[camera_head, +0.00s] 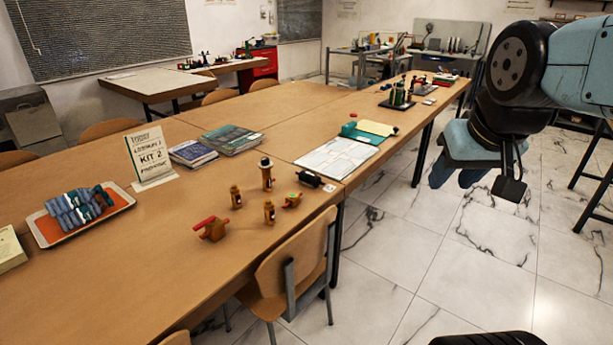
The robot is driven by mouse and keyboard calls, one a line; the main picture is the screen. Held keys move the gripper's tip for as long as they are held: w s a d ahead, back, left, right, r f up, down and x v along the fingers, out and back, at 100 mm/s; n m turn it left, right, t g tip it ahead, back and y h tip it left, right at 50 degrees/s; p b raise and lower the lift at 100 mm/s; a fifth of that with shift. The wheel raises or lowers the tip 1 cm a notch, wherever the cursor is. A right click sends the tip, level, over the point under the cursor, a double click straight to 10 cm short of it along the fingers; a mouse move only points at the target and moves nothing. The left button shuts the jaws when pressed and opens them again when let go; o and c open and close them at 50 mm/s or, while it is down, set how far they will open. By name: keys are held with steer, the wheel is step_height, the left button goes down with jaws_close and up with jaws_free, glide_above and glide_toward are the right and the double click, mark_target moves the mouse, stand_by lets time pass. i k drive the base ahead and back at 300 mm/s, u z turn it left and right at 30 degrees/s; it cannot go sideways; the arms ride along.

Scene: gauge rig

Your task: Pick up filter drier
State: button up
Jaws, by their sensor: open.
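A short dark cylinder with brass-coloured ends, which looks like the filter drier (310,178), lies on its side on the wooden table near its right edge. My gripper (456,179) is at the right of the view, over the tiled floor and well apart from the table. Its blue fingers point downward, and it is open with nothing visible between them. Part of the finger gap is hidden by the angle.
Several brass fittings (267,174) stand close left of the cylinder, with a red-handled valve (211,229) nearer. Papers (337,157) lie behind it. A kit sign (150,156) and an orange tray (51,232) stand left. A chair (292,268) is tucked at the near edge.

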mark_target(308, 178)
steer(key=i, duration=0.9)
